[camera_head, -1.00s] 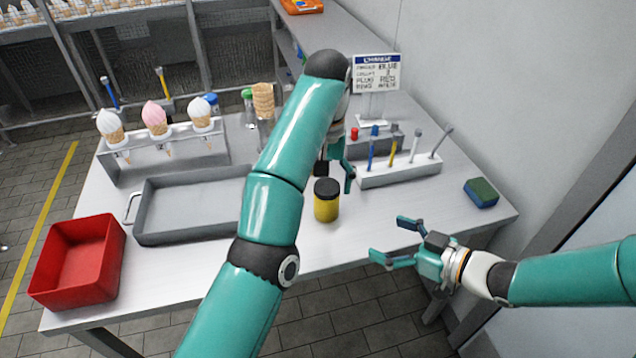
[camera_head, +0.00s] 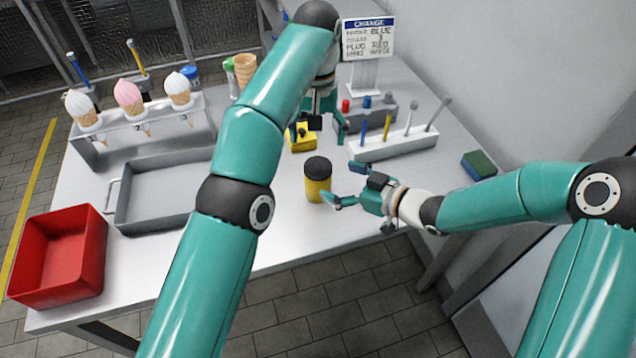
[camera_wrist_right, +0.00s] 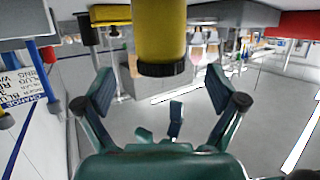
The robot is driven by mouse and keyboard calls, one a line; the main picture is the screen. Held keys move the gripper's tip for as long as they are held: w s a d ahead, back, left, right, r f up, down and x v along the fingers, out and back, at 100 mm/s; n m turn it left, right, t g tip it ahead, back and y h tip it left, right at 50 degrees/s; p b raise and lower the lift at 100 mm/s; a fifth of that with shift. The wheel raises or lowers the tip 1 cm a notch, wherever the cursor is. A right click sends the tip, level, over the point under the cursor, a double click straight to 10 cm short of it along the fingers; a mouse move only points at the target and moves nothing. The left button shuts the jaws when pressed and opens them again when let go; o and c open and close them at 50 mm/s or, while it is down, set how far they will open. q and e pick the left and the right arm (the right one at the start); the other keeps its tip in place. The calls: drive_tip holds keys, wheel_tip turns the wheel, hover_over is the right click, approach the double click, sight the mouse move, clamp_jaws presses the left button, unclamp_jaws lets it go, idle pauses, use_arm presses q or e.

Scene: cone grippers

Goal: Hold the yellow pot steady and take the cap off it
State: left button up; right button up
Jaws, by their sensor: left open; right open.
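The yellow pot (camera_head: 318,190) stands upright on the grey table, with its black cap (camera_head: 318,166) on top. My right gripper (camera_head: 345,186) is open just to the right of the pot, its fingers pointing at it. In the right wrist view the pot (camera_wrist_right: 160,28) appears upside down, its cap (camera_wrist_right: 160,69) between the spread fingertips; I see no clear contact. My left gripper (camera_head: 317,135) is open and empty, pointing down beyond the pot near a yellow block (camera_head: 302,140). The left arm partly covers the table left of the pot.
A white rack (camera_head: 393,145) with upright tools stands behind the right gripper, and a sign (camera_head: 367,40) behind that. A sponge (camera_head: 479,164) lies at right. A grey tray (camera_head: 160,215), a red bin (camera_head: 60,258) and an ice-cream stand (camera_head: 140,130) are at left.

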drive_tip(key=x, duration=0.6)
drive_tip(key=shift+w+a+f, duration=0.2)
drive_tip(key=shift+a, duration=0.05)
clamp_jaws()
idle(0.3)
